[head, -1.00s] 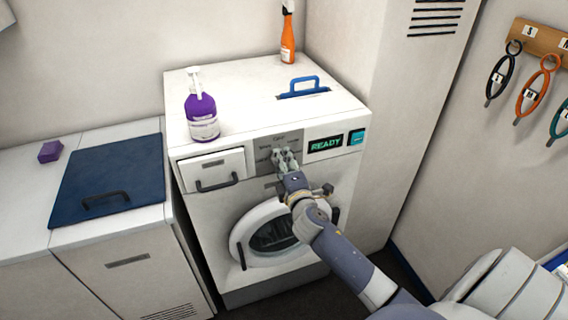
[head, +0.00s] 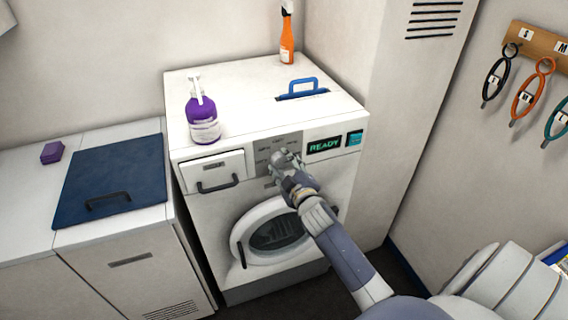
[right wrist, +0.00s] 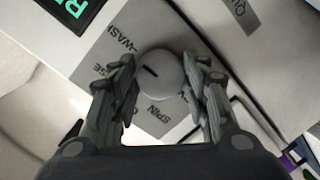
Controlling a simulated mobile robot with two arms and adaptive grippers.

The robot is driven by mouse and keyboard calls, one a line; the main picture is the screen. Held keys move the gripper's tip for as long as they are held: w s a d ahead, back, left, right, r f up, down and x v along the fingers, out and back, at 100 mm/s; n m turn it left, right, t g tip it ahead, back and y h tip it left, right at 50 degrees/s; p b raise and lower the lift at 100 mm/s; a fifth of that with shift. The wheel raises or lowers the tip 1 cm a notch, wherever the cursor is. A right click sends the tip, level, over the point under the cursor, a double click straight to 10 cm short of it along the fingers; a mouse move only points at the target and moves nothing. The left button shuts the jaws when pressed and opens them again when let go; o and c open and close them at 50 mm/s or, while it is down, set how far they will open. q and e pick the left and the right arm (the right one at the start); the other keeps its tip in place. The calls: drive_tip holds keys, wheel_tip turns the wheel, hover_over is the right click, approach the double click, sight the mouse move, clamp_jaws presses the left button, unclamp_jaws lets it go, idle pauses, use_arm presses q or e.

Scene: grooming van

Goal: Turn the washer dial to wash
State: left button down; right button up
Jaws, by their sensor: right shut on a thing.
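The washer (head: 240,95) stands in the middle of the head view, with a grey dial panel (head: 264,158) on its front. My right gripper (head: 284,158) is at this panel and hides the dial in the head view. In the right wrist view the round grey dial (right wrist: 166,82) sits between the two fingers of my right gripper (right wrist: 164,92), which is shut on it. The dial's dark mark slants toward the upper left, roughly between the WASH label (right wrist: 122,40) and a partly hidden label ending in SE. A SPIN label (right wrist: 158,115) lies below. My left gripper is out of view.
The display (head: 324,146) reads READY, beside a teal button (head: 355,138). The round door (head: 275,236) is below. A purple bottle (head: 203,118), an orange bottle (head: 287,42) and a blue handle (head: 303,86) are on top. A drawer (head: 212,170) is at left.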

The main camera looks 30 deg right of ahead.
drive_tip(key=shift+m, duration=0.3)
idle(0.4)
drive_tip(key=o, duration=1.1)
drive_tip(key=shift+c, duration=0.2)
drive_tip(key=shift+s, duration=0.1)
drive_tip(key=v, duration=1.1)
drive_tip(key=shift+s, duration=0.4)
